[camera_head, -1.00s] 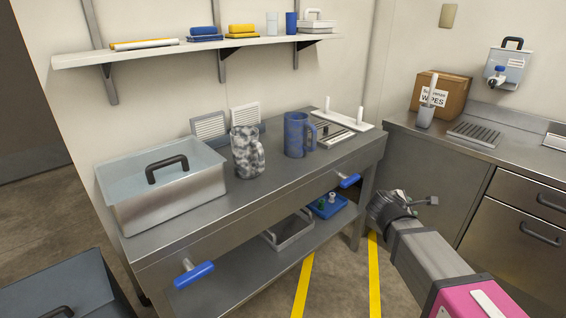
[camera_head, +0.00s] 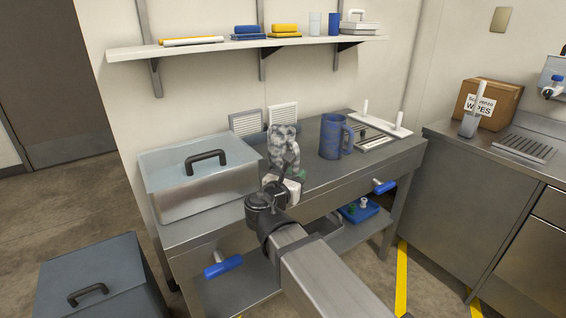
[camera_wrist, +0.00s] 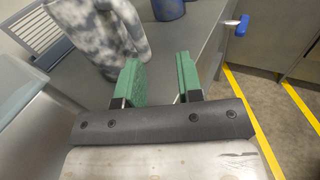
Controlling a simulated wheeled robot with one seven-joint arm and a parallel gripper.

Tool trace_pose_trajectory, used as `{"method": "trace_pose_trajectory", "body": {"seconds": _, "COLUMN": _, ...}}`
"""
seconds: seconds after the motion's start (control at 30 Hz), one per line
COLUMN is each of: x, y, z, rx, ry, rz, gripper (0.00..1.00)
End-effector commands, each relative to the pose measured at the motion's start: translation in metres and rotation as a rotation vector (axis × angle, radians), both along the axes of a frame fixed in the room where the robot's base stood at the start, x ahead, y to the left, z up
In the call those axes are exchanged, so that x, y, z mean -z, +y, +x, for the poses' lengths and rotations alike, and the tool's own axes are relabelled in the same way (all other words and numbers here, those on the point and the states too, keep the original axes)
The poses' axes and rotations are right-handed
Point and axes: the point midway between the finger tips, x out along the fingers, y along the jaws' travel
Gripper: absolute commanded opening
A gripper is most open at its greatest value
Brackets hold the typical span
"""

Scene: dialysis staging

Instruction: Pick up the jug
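A mottled grey-and-white jug (camera_head: 284,148) with a handle stands upright on the steel table, its lower part partly hidden by my gripper. A blue mottled jug (camera_head: 331,137) with a handle stands to its right. My gripper (camera_head: 292,184) is in front of the grey-and-white jug. In the wrist view, my gripper (camera_wrist: 160,82) has its two green fingers apart with nothing between them. The grey-and-white jug (camera_wrist: 103,36) is beyond and left of the fingers there, and the bottom of the blue jug (camera_wrist: 168,9) shows at the top edge.
A lidded steel bin (camera_head: 200,180) stands left of the jugs on the table (camera_head: 185,233). A white tray rack (camera_head: 372,130) is to the right. A wall shelf (camera_head: 225,47) hangs above.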

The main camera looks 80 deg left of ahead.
Motion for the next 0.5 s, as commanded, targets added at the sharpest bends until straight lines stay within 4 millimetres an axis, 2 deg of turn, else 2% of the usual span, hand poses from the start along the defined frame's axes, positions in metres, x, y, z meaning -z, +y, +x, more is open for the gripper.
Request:
{"method": "trace_pose_trajectory", "body": {"seconds": 0.03, "x": -0.004, "y": 0.001, "z": -0.016, "rx": -0.02, "ry": -0.021, "rz": -0.001, "gripper": 0.34}}
{"method": "trace_pose_trajectory", "body": {"seconds": 0.1, "x": -0.008, "y": 0.001, "z": -0.028, "rx": -0.037, "ry": -0.042, "rz": -0.005, "gripper": 0.34}}
{"method": "trace_pose_trajectory", "body": {"seconds": 0.2, "x": -0.01, "y": 0.002, "z": -0.036, "rx": -0.049, "ry": -0.057, "rz": -0.006, "gripper": 0.34}}
{"method": "trace_pose_trajectory", "body": {"seconds": 0.37, "x": -0.01, "y": 0.013, "z": -0.029, "rx": -0.049, "ry": -0.06, "rz": -0.007, "gripper": 0.34}}
{"method": "trace_pose_trajectory", "body": {"seconds": 0.5, "x": -0.01, "y": 0.029, "z": -0.016, "rx": -0.048, "ry": -0.06, "rz": -0.007, "gripper": 0.34}}
